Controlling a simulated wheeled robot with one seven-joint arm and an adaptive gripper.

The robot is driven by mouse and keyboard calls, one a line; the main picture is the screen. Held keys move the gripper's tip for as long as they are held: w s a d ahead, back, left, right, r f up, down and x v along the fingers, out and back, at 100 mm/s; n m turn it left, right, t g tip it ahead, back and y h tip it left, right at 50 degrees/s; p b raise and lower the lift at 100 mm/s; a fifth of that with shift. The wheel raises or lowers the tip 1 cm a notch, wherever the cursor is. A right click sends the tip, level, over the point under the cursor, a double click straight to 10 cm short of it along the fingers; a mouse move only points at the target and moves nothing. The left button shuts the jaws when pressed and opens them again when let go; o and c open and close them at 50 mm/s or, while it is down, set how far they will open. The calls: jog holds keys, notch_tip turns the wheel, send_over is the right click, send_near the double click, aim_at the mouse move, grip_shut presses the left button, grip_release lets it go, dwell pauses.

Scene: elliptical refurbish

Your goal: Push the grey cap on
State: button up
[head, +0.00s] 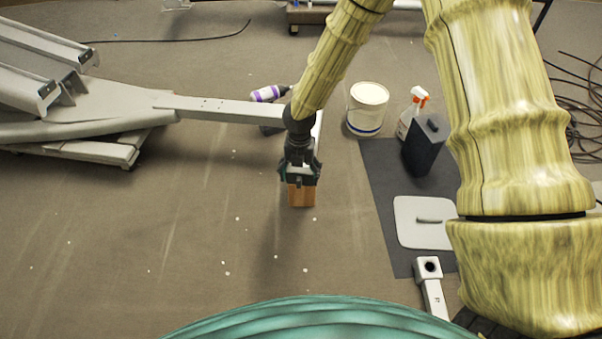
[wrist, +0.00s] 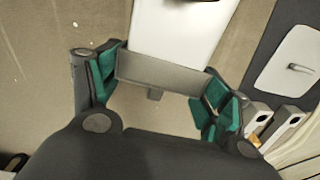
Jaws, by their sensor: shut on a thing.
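In the wrist view a grey cap (wrist: 160,74) spans the space between my fingers, with a small tab on its near edge. My gripper (wrist: 158,88) is shut on it, with green pads at both ends. The cap lies against the end of a white beam (wrist: 178,28) in that view; I cannot tell whether it is seated. In the head view my gripper (head: 301,178) points down near the right end of the long pale beam (head: 215,108). The cap is hidden there by the gripper.
An orange-brown block (head: 301,195) shows just below my fingertips. A white bucket (head: 367,108), a spray bottle (head: 411,112) and a dark container (head: 425,144) stand right. A dark mat (head: 385,185) holds a pale plate (head: 412,235). The floor at left front is mostly clear, with small white bits.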

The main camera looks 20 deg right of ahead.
jog(key=shift+w+d+p, duration=0.3)
jog(key=shift+w+p, duration=0.25)
jog(key=shift+p, duration=0.05)
dwell(1.0)
jog(key=o, duration=1.1)
jog(key=shift+c, duration=0.2)
jog(key=shift+r, duration=0.1)
notch_tip(320, 180, up, 12)
